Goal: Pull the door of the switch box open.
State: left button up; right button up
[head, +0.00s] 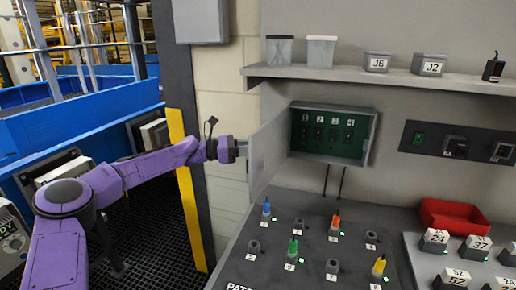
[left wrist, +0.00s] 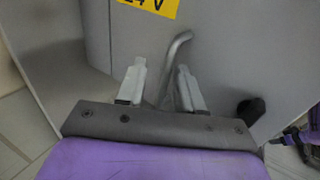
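The switch box (head: 372,140) is on the wall and stands open, with a row of numbered switches on a green panel inside. Its grey door (head: 268,155) is swung out to the left, well away from the opening. My left gripper (head: 241,148) is at the door's outer face. In the left wrist view the door (left wrist: 225,60) carries a yellow label and a bent metal handle (left wrist: 178,50). The handle lies between the fingers of my left gripper (left wrist: 161,72), with gaps visible beside it; the fingers look open. My right gripper is not in view.
Below the box is a grey panel (head: 310,262) with several coloured plugs and sockets. A red bin (head: 452,217) and numbered blocks are at the right. A shelf (head: 350,76) runs above the box. A yellow-edged post (head: 186,200) stands left of the door.

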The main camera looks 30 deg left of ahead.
pick_arm(q)
jog(key=b+v, duration=0.1)
jog(key=v, duration=0.8)
jog(key=shift+a, duration=0.1)
